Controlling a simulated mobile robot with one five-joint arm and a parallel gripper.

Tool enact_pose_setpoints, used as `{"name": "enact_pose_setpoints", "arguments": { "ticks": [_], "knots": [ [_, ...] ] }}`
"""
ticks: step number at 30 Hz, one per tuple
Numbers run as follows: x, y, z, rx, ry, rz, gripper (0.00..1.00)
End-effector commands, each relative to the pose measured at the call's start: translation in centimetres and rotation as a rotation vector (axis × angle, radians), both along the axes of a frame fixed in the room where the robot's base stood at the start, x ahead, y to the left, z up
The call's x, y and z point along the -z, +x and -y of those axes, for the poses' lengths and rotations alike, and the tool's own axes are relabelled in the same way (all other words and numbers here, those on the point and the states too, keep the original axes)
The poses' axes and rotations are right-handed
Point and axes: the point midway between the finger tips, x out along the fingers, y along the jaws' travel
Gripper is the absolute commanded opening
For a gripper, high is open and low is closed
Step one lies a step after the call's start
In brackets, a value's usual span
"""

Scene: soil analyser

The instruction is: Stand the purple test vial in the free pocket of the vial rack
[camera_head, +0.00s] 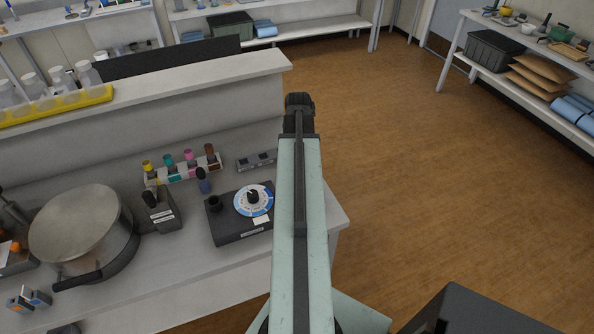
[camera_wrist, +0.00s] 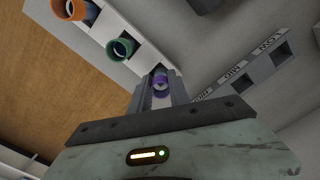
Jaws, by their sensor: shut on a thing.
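My gripper (camera_wrist: 160,86) is shut on the purple vial (camera_wrist: 161,82), whose ringed top shows between the fingers in the wrist view. A pale rack (camera_wrist: 152,58) reaches up to the fingers from the upper left. It holds an orange-ringed vial (camera_wrist: 66,8) and a green-ringed vial (camera_wrist: 122,48). The purple vial is roughly in line with these two, at the rack's near end. I cannot tell whether it is in a pocket or above one. In the head view my arm hides the held vial and the fingers.
A grey block (camera_wrist: 240,78) marked LOW and MID has square pockets; a similar block (camera_head: 257,160) stands left of my arm.

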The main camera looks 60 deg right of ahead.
Motion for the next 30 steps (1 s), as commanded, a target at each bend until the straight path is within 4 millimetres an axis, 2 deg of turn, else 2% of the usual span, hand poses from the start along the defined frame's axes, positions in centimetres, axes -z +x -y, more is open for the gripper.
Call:
{"name": "enact_pose_setpoints", "arguments": {
  "ticks": [1, 6, 10, 11, 13, 23, 26, 30],
  "knots": [
    [0.5, 0.0, 0.0, 0.000, 0.000, 0.000, 0.00],
    [0.1, 0.0, 0.0, -0.001, 0.000, 0.000, 0.00],
    [0.6, 0.0, 0.0, -0.001, 0.000, 0.000, 0.00],
    [0.5, 0.0, 0.0, -0.001, 0.000, 0.000, 0.25],
    [0.4, 0.0, 0.0, -0.001, 0.000, 0.000, 0.44],
    [0.3, 0.1, -0.1, -0.002, 0.000, 0.000, 0.44],
    [-0.2, 0.1, -0.1, -0.002, 0.000, 0.000, 0.44],
    [-2.0, 0.1, -0.1, -0.002, 0.000, 0.000, 0.44]
  ]
}}
